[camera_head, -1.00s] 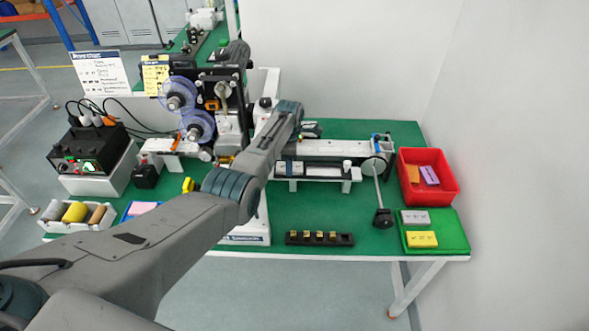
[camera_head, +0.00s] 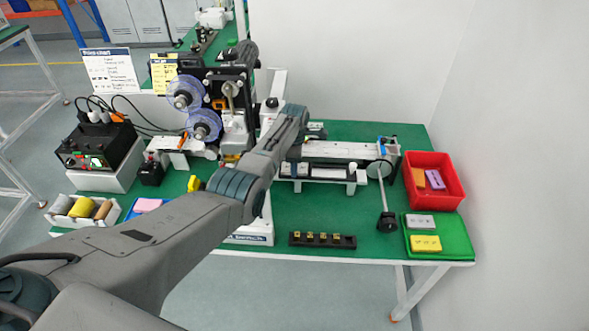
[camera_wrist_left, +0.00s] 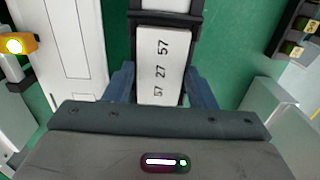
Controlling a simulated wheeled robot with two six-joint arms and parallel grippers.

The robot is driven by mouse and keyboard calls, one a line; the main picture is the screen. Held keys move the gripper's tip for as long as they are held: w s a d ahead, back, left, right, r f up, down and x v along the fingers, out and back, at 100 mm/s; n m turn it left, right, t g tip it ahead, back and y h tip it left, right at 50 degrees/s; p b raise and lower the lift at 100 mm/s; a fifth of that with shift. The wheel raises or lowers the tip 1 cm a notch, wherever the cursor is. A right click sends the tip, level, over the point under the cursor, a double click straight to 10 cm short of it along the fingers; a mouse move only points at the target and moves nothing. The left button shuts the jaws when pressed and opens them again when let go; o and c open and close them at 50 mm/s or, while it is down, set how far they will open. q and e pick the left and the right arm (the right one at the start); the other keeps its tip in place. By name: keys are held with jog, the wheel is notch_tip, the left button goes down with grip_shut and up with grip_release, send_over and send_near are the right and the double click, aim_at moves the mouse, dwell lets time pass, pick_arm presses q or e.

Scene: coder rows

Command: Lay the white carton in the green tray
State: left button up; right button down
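In the left wrist view a white carton (camera_wrist_left: 161,50) printed with several digits lies lengthwise between dark edges. My left gripper (camera_wrist_left: 160,82) is over its near end, with one blue-grey finger on each side. Thin dark strips show between fingers and carton, so the fingers look open around it. In the head view my left arm reaches over the machine; its fingers and the carton cannot be made out there. The green tray (camera_head: 458,229) lies at the table's right front corner, holding a grey carton (camera_head: 420,221) and a yellow carton (camera_head: 425,243). My right gripper is not in view.
A red bin (camera_head: 449,196) with orange and purple cartons stands behind the green tray. A round disc on a rod (camera_head: 386,221) stands left of the tray. A black holder (camera_head: 322,240) lies along the front edge. The labelling machine (camera_head: 231,105) stands left of my wrist.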

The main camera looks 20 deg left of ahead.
pick_arm(q)
jog(key=shift+c, duration=1.4)
jog(key=shift+r, duration=0.1)
notch_tip(320, 180, up, 3)
jog(key=p, duration=0.3)
jog(key=shift+r+p, duration=0.95)
jog(key=shift+p, duration=0.1)
jog(key=shift+f, duration=0.15)
